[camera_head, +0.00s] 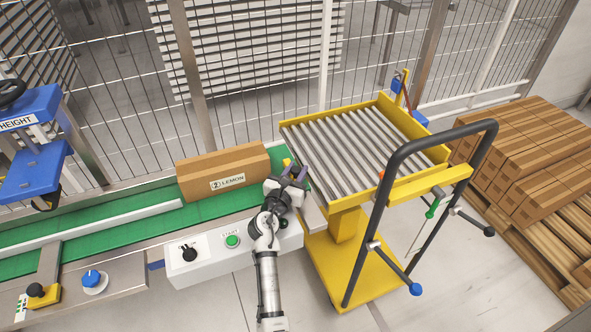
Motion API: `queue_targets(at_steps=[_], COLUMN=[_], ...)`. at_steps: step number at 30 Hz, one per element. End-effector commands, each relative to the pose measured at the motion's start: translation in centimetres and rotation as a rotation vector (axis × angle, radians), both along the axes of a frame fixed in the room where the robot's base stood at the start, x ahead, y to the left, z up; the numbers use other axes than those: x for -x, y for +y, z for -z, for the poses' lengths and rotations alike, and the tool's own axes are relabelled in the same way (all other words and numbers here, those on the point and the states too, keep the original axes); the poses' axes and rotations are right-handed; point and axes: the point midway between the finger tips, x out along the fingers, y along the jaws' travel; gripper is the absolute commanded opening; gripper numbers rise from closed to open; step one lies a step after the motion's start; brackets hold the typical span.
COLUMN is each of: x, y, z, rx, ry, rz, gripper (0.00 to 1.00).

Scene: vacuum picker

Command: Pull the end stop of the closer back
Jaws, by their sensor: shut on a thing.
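The closer is the machine with the green belt (112,229) along the left and middle. A small yellow piece of the end stop (287,162) shows at the belt's right end, just right of the carton. My gripper (294,171) is there, shut on the end stop; the fingers and wrist hide most of it. A brown carton (222,167) labelled LEMON lies on the belt, close to the left of my gripper.
A yellow cart with a roller top (350,150) and a black handle (386,165) stands close right of the belt end. A control box with a green START button (232,241) is below my gripper. Stacked cartons (535,155) lie on a pallet at right. Wire fencing runs behind.

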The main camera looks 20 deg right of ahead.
Motion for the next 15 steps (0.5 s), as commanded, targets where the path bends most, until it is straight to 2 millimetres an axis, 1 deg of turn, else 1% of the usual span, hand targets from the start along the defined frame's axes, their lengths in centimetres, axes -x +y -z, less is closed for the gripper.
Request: queue_targets(at_steps=[5,12,15], x=[3.2,8.4,10.1], y=[-0.1,-0.2,-0.2], z=[-0.3,-0.1,0.0], rx=[-0.003,-0.003,-0.002], ry=[0.006,0.006,0.005], rz=[0.001,0.001,-0.001], gripper=[0.0,0.0,0.0])
